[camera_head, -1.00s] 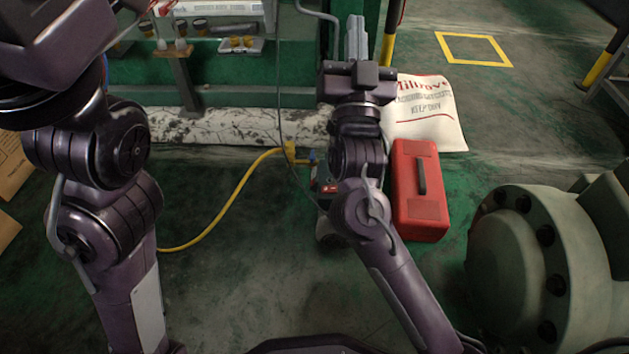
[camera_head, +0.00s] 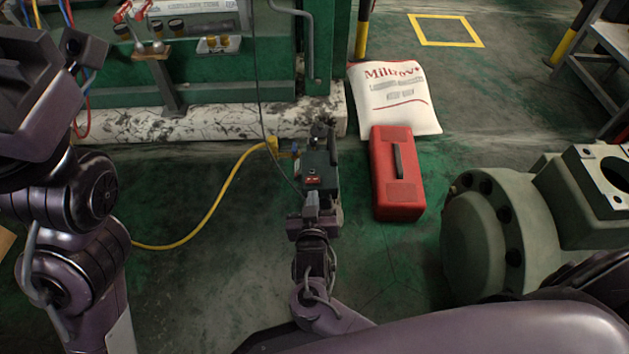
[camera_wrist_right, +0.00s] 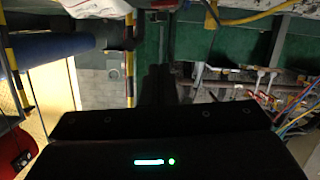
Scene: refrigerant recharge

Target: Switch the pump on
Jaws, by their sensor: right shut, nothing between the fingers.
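The pump (camera_head: 321,167) is a small dark grey box on the floor in the head view, with a red switch (camera_head: 312,181) on its near part. My right gripper (camera_head: 312,197) is shut and empty, its tips just on the near side of the switch; whether they touch the pump I cannot tell. The arm hides part of the pump's near side. In the right wrist view my dark gripper body (camera_wrist_right: 160,140) fills the bottom, and I cannot make out the pump. My left arm's hand (camera_head: 40,90) is at the upper left; its fingers do not show clearly.
A yellow hose (camera_head: 213,205) runs along the floor to a fitting beside the pump. A red toolbox (camera_head: 397,172) and a white sack (camera_head: 394,100) lie to the right. A large green flanged machine (camera_head: 500,235) stands at the right. A green rack with gauges (camera_head: 177,25) is behind.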

